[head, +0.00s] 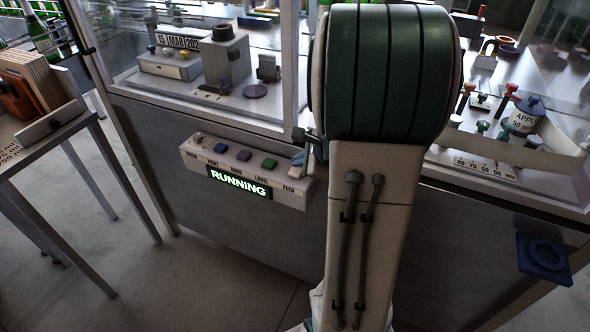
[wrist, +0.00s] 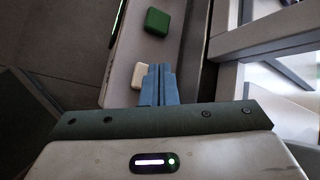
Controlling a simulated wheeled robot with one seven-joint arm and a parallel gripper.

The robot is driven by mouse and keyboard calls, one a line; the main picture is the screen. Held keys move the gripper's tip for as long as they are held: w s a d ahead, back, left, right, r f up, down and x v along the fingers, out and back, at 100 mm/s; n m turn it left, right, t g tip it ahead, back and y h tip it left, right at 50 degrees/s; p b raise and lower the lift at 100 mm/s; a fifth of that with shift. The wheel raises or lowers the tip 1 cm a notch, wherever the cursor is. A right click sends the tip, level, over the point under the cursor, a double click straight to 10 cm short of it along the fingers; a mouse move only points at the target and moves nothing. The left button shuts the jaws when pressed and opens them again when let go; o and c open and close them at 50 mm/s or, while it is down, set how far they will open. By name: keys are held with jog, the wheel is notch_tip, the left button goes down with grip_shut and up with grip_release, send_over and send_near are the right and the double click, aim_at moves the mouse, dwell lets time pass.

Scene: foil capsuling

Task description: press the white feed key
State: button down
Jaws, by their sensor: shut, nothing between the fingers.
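The white feed key (wrist: 138,74) shows in the wrist view as a small pale block just left of my fingertips, partly hidden by them. In the head view it is at the right end of the key panel (head: 231,178), above the word FEED, and hard to make out. My gripper (wrist: 160,68) has its two blue fingers together with nothing between them. In the head view my gripper (head: 298,158) is over the feed end of the panel. I cannot tell whether the fingertips touch the key.
The green label key (head: 268,163) is beside the feed position, with purple (head: 243,155) and blue (head: 220,148) keys farther left. A lit display (head: 239,183) reads RUNNING. Metal frame posts and clear guards stand close above the panel. A side table (head: 50,150) is at left.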

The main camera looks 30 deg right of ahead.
aim_at(300, 172)
notch_tip(300, 172, up, 5)
jog(key=p, duration=0.4)
dwell(0.8)
jog(key=s+a+r+n+g+y, duration=0.1)
jog(key=s+a+r+n+g, duration=0.15)
jog(key=s+a+n, duration=0.45)
jog(key=s+a+r+n+g, duration=0.25)
jog(key=s+a+n, duration=0.25)
jog(key=a+n, duration=0.4)
jog(key=s+d+n+h, duration=0.1)
jog(key=s+n+h, duration=0.3)
jog(key=s+n, duration=0.2)
jog(key=shift+d+r+n+g, duration=0.2)
jog(key=shift+n+g, duration=0.1)
jog(key=shift+n, duration=0.2)
dwell(2.3)
